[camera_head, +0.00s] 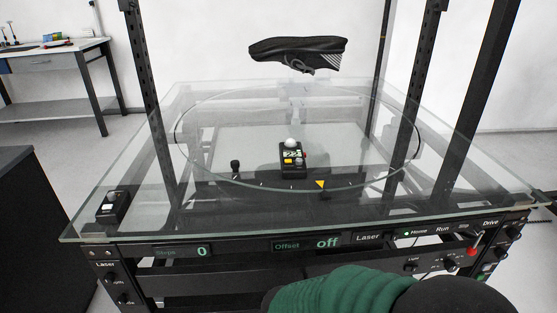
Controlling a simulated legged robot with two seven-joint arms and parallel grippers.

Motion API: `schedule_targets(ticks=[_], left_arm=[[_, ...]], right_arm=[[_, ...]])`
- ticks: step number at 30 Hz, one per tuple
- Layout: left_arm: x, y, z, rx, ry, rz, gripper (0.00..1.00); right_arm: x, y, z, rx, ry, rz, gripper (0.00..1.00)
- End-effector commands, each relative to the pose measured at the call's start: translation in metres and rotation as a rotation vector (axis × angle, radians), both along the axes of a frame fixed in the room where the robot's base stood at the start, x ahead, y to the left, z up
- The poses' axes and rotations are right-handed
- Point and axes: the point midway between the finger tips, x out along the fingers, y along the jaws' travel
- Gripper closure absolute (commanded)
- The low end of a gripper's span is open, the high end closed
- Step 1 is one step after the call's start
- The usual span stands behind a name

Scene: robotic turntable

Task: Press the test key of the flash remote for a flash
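A small black handheld device (292,160) stands near the middle of the glass turntable. It has a lit display, yellow and red keys and a white dome on top; it looks like the flash remote. Its key labels are too small to read. Another small black box (113,206) with a white top face lies at the left front corner of the glass. A green-sleeved, black part of my arm shows at the bottom right, in front of the console. Neither of my grippers shows in the head view.
A black shoe (297,51) hangs above the glass top (200,207). Dark uprights stand around it. A small black knob (235,167) stands left of the device. A workbench (60,57) stands back left.

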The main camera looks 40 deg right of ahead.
Motion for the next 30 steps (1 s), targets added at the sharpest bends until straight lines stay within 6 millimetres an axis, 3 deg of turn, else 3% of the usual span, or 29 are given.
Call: schedule_targets(ticks=[6, 17, 30], left_arm=[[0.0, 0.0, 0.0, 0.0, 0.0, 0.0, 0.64], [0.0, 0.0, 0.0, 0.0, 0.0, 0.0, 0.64], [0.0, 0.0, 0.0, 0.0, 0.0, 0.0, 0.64]], right_arm=[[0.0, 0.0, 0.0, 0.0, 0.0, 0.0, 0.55], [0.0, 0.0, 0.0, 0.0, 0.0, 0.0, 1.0], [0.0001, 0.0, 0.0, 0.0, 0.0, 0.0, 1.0]])
